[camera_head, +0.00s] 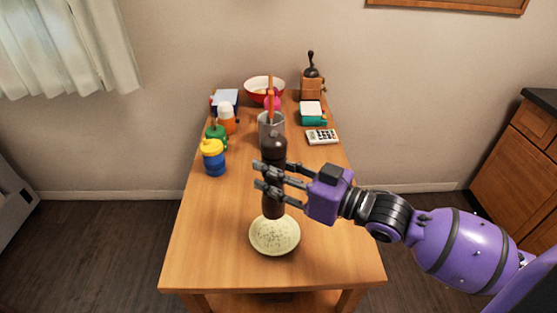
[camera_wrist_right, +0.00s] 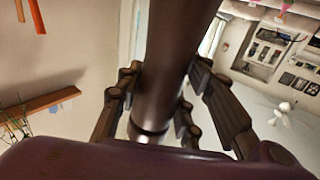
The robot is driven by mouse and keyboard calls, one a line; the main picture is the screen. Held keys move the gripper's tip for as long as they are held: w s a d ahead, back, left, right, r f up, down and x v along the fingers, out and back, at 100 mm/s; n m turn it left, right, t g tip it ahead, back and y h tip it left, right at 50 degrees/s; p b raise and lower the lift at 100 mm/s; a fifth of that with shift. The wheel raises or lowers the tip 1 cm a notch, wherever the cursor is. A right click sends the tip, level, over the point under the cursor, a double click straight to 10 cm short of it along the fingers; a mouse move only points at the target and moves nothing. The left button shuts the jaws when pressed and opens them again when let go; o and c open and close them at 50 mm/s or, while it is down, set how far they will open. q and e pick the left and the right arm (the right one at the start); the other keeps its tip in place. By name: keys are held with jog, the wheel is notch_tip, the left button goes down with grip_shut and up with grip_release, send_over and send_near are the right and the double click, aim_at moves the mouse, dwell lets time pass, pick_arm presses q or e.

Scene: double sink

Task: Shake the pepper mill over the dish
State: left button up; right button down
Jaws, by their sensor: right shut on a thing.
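The dark brown pepper mill (camera_head: 274,148) is held by my right gripper (camera_head: 268,178), whose fingers close around its middle. The mill looks upright, and its lower end is just above or at the far edge of the pale speckled dish (camera_head: 275,238); I cannot tell the exact gap. The dish lies near the front of the wooden table (camera_head: 215,255). In the right wrist view the mill (camera_wrist_right: 170,60) fills the space between the fingers (camera_wrist_right: 160,105). My left gripper does not show.
Behind the mill stand a grey utensil container (camera_head: 264,125), a red bowl (camera_head: 264,85) and a coffee grinder (camera_head: 312,85). A blue-and-yellow cup (camera_head: 213,158), a green item (camera_head: 216,132) and an orange bottle (camera_head: 227,122) stand left. A calculator (camera_head: 322,137) lies right. The front left of the table is clear.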

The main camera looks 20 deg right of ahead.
aim_at(284, 194)
jog(key=shift+d+f+b, duration=0.15)
jog(key=shift+f+b, duration=0.35)
jog(key=shift+f, duration=0.4)
notch_tip(284, 194, down, 3)
jog(key=shift+r+b, duration=0.1)
jog(key=shift+b, duration=0.8)
jog(key=shift+f+b, duration=0.5)
jog(key=shift+f, duration=0.15)
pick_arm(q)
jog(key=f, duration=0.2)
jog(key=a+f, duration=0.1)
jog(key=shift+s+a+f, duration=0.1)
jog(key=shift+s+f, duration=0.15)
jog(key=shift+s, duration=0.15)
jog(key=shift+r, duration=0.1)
pick_arm(e)
jog(key=shift+r, duration=0.1)
